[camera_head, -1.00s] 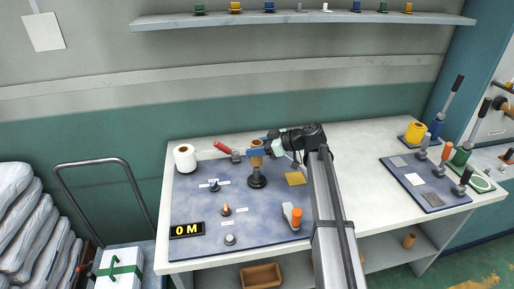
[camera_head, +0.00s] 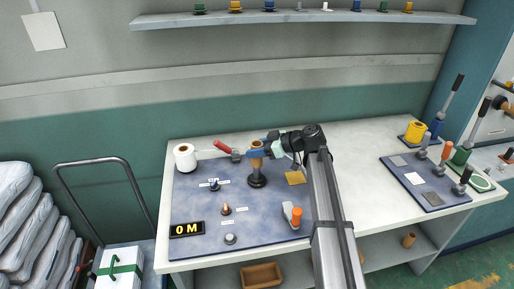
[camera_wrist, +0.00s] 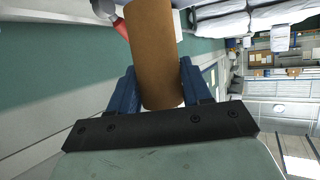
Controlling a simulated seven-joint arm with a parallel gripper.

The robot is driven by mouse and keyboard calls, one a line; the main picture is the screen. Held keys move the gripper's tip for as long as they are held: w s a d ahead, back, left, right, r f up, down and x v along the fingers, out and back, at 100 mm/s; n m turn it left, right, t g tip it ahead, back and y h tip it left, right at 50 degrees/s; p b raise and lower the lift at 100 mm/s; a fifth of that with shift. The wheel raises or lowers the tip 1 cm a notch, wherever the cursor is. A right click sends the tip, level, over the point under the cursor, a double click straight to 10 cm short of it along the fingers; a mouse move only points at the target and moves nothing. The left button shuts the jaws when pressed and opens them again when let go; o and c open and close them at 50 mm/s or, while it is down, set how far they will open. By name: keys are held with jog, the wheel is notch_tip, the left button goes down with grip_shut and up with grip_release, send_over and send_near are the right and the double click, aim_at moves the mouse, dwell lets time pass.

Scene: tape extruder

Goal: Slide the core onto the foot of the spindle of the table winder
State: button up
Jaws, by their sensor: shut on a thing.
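The core, a brown cardboard tube (camera_head: 257,163), stands upright in my gripper (camera_head: 258,153) in the head view. The gripper's blue fingers are shut on it. In the wrist view the core (camera_wrist: 153,55) lies between the two blue fingers (camera_wrist: 158,88). The table winder's spindle shows as a round black foot (camera_head: 257,182) on the blue mat, directly below the core. The core and fingers hide the rest of the spindle. I cannot tell whether the core is around the spindle or just in front of it, or whether it touches the foot.
A white roll (camera_head: 184,156) and a red-handled tool (camera_head: 225,146) are behind and left of the spindle. Small posts (camera_head: 226,209), a "0 M" display (camera_head: 187,230) and an orange-handled lever (camera_head: 296,215) stand on the mat (camera_head: 195,200). A tan square (camera_head: 295,178) lies to the right.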

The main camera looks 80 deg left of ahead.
aim_at(257, 162)
jog(key=shift+f, duration=3.1)
jog(key=o, duration=1.4)
jog(key=shift+w, duration=0.1)
jog(key=v, duration=1.3)
jog(key=shift+w+d+r, duration=0.1)
jog(key=shift+w+d, duration=0.15)
